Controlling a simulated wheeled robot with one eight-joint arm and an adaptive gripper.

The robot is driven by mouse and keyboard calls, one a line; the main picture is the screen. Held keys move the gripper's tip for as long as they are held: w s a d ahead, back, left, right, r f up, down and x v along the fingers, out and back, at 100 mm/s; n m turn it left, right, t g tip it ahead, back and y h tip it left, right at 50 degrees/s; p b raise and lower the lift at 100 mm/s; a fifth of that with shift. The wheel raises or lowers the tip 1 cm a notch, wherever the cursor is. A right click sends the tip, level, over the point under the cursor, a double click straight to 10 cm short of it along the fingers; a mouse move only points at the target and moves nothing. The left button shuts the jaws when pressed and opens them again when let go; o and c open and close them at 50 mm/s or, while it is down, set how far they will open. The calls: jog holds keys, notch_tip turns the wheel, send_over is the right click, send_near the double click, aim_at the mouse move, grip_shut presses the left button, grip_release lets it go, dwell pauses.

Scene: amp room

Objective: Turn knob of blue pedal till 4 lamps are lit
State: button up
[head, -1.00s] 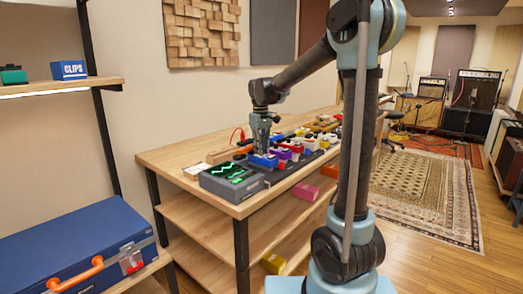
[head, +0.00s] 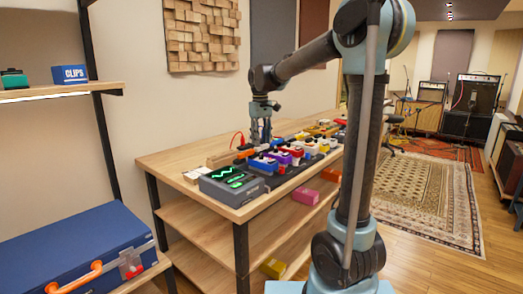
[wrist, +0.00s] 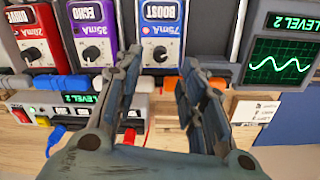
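The blue BOOST pedal (wrist: 158,20) stands in a row of pedals, with its black knob (wrist: 160,54) facing the wrist view. In the head view the blue pedal (head: 262,163) is at the near end of the row. My gripper (head: 262,139) is above it, pointing down. In the wrist view my gripper (wrist: 166,75) has its two fingers spread apart with nothing between them, clear of the knob. A grey screen box (wrist: 280,45) reads LEVEL 2 with a green wave. I cannot make out a count of lit lamps.
A purple ECHO pedal (wrist: 93,20) and a red pedal (wrist: 28,18) stand beside the blue one. A small box (wrist: 55,105) with a LEVEL 2 readout and coloured plugs lies behind them. The wooden bench (head: 180,157) has free room at its left end.

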notch_tip(320, 180, up, 6)
jog(key=shift+f, duration=0.15)
jog(key=shift+o, duration=0.2)
notch_tip(320, 180, up, 5)
jog(key=n, duration=0.2)
send_over(261, 155)
jog(key=shift+n, duration=0.3)
jog(key=f, duration=1.1)
jog(key=w+f, duration=0.1)
jog(key=f, duration=0.5)
grip_shut()
